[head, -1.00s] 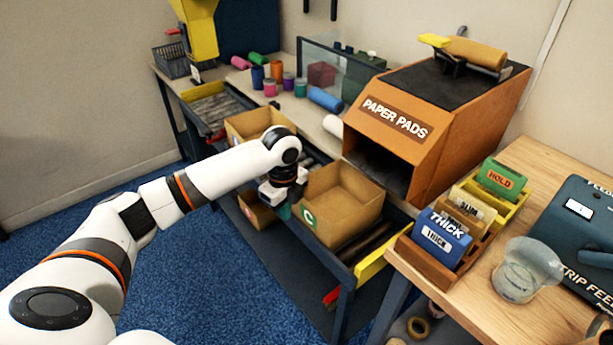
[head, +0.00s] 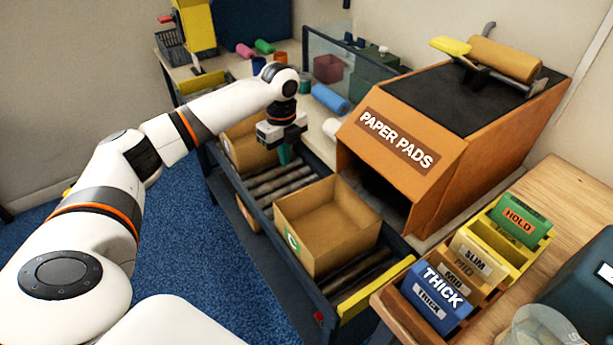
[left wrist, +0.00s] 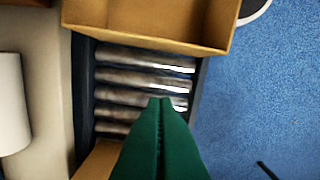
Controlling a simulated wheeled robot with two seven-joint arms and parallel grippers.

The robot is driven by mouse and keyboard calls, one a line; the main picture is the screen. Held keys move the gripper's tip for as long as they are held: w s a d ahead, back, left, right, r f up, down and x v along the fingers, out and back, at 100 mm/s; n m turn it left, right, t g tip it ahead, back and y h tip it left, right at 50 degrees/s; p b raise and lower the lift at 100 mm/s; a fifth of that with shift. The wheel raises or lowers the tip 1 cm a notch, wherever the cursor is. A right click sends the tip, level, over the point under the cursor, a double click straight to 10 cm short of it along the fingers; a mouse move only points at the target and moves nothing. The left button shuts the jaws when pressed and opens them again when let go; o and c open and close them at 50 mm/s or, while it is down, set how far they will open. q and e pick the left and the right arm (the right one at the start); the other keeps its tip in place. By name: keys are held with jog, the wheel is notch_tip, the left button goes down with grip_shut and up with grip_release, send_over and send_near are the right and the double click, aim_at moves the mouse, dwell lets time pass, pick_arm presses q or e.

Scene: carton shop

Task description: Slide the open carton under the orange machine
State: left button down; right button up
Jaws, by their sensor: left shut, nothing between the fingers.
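The open carton (head: 329,252) is an empty brown box with a green C label. It sits on the roller track in front of the orange machine (head: 452,178), marked PAPER PADS, outside its dark opening. My left gripper (head: 285,157) is shut and empty, above the rollers behind the carton and apart from it. In the left wrist view its green fingers (left wrist: 161,108) are together over bare rollers, and the carton (left wrist: 150,38) shows at the top. My right gripper is not in view.
Another carton (head: 246,148) stands farther back on the rollers (head: 284,182). A yellow bar (head: 377,290) closes the near end of the track. A wooden table with THICK, MID and SLIM blocks (head: 436,298) stands at the right. A white roll (left wrist: 12,103) lies beside the track.

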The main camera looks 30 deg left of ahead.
aim_at(296, 192)
pick_arm(q)
notch_tip(296, 192, down, 10)
jog(key=shift+s+r, duration=0.1)
jog(key=shift+s, duration=0.05)
jog(key=d, duration=0.1)
jog(key=s+d+p, duration=0.1)
jog(key=d, duration=0.1)
jog(key=shift+d+r, duration=0.1)
jog(key=shift+d, duration=0.35)
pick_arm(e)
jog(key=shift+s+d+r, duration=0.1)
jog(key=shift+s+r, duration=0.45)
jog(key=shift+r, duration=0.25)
pick_arm(q)
jog(key=shift+p, duration=0.35)
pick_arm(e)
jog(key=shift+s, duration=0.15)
